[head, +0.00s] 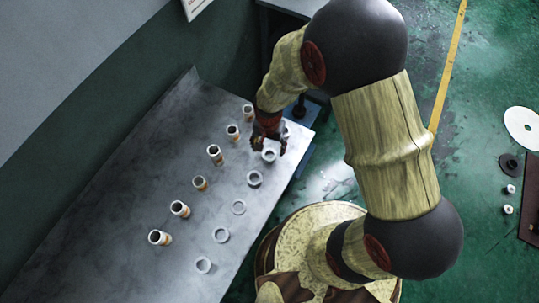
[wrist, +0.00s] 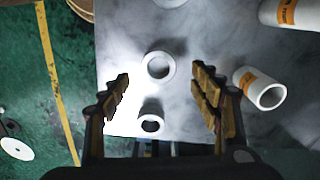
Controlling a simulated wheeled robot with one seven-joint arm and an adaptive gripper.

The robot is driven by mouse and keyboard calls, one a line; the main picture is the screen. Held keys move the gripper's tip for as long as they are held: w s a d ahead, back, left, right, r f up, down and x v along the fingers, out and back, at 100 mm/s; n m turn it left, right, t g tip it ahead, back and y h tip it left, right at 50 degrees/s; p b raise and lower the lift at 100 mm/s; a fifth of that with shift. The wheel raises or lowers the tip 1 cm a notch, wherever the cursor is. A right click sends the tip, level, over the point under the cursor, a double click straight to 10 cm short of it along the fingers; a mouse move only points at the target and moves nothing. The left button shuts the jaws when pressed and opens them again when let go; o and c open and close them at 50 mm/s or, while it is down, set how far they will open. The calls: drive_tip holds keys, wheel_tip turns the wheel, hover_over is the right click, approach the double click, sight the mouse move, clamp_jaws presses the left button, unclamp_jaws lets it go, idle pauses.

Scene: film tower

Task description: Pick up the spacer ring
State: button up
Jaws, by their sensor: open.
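Several pale rings of differing heights stand in a row along the right side of the grey metal table (head: 130,185); which of them is the named spacer ring I cannot tell. My gripper (head: 268,146) is open and empty above the far end of this row. In the wrist view its fingers (wrist: 161,82) frame a white ring (wrist: 158,58), which also shows just below the gripper in the head view (head: 269,156). The fingers do not appear to touch it. A second ring (wrist: 151,124) lies nearer the table's end, partly hidden by my gripper in the head view.
Several pale tubes with orange bands stand in a row left of the rings; one tube (wrist: 267,94) is close outside the right finger. The table's end edge is near. The green floor (head: 480,95) has a yellow line (head: 449,65).

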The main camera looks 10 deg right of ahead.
sight(270, 157)
wheel_tip(270, 157, down, 5)
drive_tip(key=shift+d+r+b, duration=0.1)
drive_tip(key=shift+b, duration=0.35)
drive_tip(key=shift+c, duration=0.5)
drive_tip(key=c, duration=1.1)
drive_tip(key=shift+c, duration=0.3)
drive_tip(key=shift+r, duration=0.15)
drive_tip(key=shift+r, duration=0.6)
drive_tip(key=s+r+p, duration=0.3)
drive_tip(key=s+r, duration=0.8)
drive_tip(key=s, duration=0.3)
drive_tip(key=shift+r, duration=0.3)
